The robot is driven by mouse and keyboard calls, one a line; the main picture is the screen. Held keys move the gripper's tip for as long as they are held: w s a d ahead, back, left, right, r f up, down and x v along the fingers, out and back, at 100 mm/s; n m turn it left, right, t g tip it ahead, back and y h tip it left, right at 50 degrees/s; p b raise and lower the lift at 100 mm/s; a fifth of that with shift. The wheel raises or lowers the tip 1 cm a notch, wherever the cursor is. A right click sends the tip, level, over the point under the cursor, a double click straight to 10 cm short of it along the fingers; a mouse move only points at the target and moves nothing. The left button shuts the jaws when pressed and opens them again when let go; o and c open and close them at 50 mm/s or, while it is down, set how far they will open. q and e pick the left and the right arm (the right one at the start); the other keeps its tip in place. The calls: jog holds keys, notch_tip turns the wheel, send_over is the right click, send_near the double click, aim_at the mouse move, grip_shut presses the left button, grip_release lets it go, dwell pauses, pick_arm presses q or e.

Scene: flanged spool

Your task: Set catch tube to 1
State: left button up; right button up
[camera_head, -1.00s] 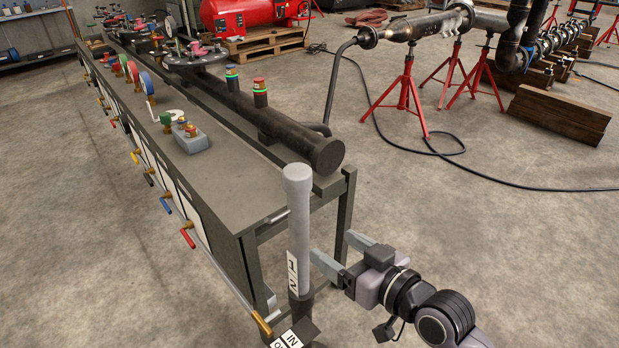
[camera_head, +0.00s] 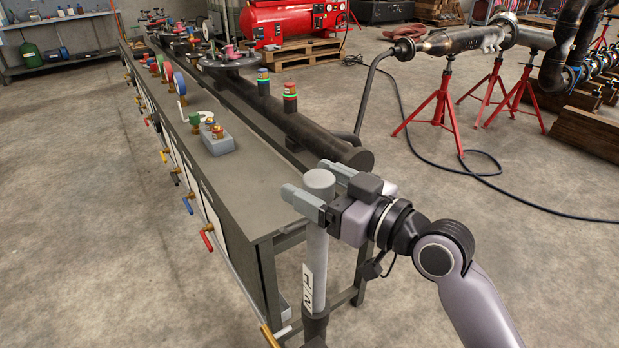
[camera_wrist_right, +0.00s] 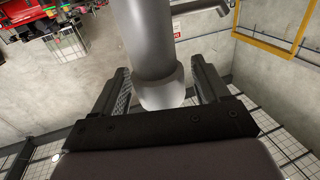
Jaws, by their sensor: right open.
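The catch tube (camera_head: 318,240) is a pale grey upright tube with a wider round cap on top and a white label marked 1 and 2 lower down. Its foot sits in a dark holder at the bottom of the head view. My right gripper (camera_head: 305,178) is open, with one finger on each side of the tube just below its cap. In the right wrist view the tube (camera_wrist_right: 148,42) runs down between the two fingers, and its capped end is near the palm. Gaps show beside it there. My left gripper is not in view.
A long grey bench (camera_head: 247,195) with a dark pipe (camera_head: 312,138), gauges and a small grey valve box (camera_head: 218,140) stands behind the tube. Coloured lever handles line its left side. Red stands (camera_head: 440,110) are at the right.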

jog(key=shift+x, duration=0.8)
grip_shut()
notch_tip(320, 180, down, 8)
jog(key=b, duration=0.5)
jog(key=shift+c, duration=0.4)
grip_release()
jog(key=shift+o, duration=0.4)
jog(key=shift+r, duration=0.15)
jog(key=shift+d, duration=0.1)
